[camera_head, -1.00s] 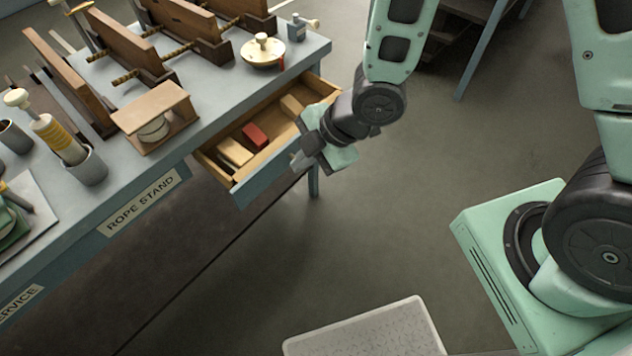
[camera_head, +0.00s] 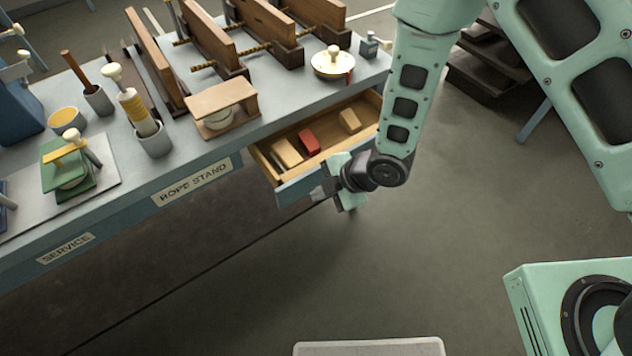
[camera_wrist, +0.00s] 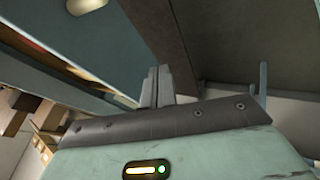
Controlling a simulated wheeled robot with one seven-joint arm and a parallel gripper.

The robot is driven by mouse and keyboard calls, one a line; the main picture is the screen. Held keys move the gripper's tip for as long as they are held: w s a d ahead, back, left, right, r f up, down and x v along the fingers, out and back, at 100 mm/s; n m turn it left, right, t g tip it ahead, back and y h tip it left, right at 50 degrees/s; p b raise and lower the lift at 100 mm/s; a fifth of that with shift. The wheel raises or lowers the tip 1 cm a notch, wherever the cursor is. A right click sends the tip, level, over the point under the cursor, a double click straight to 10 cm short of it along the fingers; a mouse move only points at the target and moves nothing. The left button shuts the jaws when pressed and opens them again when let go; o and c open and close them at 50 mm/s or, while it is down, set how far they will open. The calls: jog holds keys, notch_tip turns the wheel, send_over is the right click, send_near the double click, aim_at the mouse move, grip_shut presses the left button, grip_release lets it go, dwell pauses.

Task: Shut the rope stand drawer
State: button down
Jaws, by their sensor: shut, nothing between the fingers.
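The rope stand drawer (camera_head: 290,192) hangs open under the workbench, to the right of the "ROPE STAND" label (camera_head: 195,180). Inside are a red block (camera_head: 309,140), a pale block (camera_head: 287,152) and a tan block (camera_head: 349,121). My gripper (camera_head: 322,192) is at the outer side of the drawer front, which it partly hides. I cannot tell whether it touches. In the wrist view my closed fingers (camera_wrist: 156,86) point up, empty. A blue-grey panel (camera_wrist: 110,45) with a cream knob (camera_wrist: 86,5), apparently the drawer front, is at upper left there.
A light platform (camera_head: 370,348) lies at the bottom edge. The floor before the drawer is clear.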

jog(key=shift+w+a, duration=0.6)
jog(key=shift+w, duration=0.15)
